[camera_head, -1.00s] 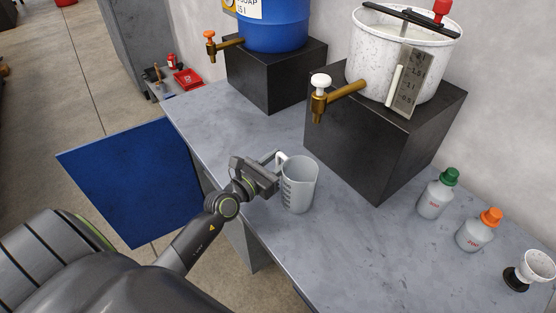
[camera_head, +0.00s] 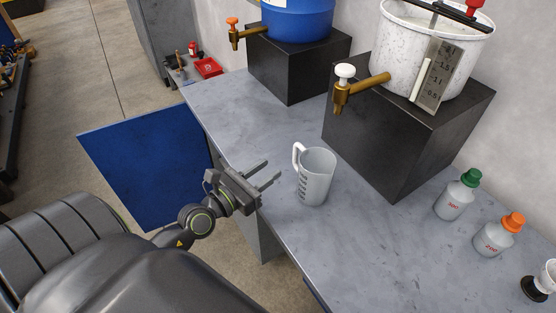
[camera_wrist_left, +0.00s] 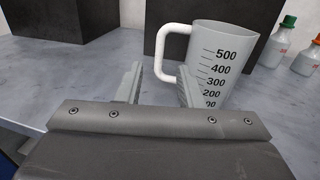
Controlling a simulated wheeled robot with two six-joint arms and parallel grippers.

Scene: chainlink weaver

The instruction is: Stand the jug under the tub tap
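The jug (camera_head: 317,178), grey with a white handle and volume marks, stands upright on the bench near its front edge. It also shows in the left wrist view (camera_wrist_left: 222,60), its handle just beyond the fingertips. The white speckled tub (camera_head: 420,50) sits on a black block, and its brass tap (camera_head: 362,90) with a white knob sticks out over the bench. The jug is lower in the picture than the tap outlet; I cannot tell whether it is directly beneath. My left gripper (camera_head: 273,171) is open and empty, left of the jug and apart from it. My right gripper is not in view.
A blue barrel (camera_head: 298,20) with an orange-knobbed tap stands on another black block (camera_head: 300,70) behind. A green-capped bottle (camera_head: 455,198) and an orange-capped bottle (camera_head: 498,235) stand at the right. The bench (camera_head: 255,125) is clear between the jug and the far block.

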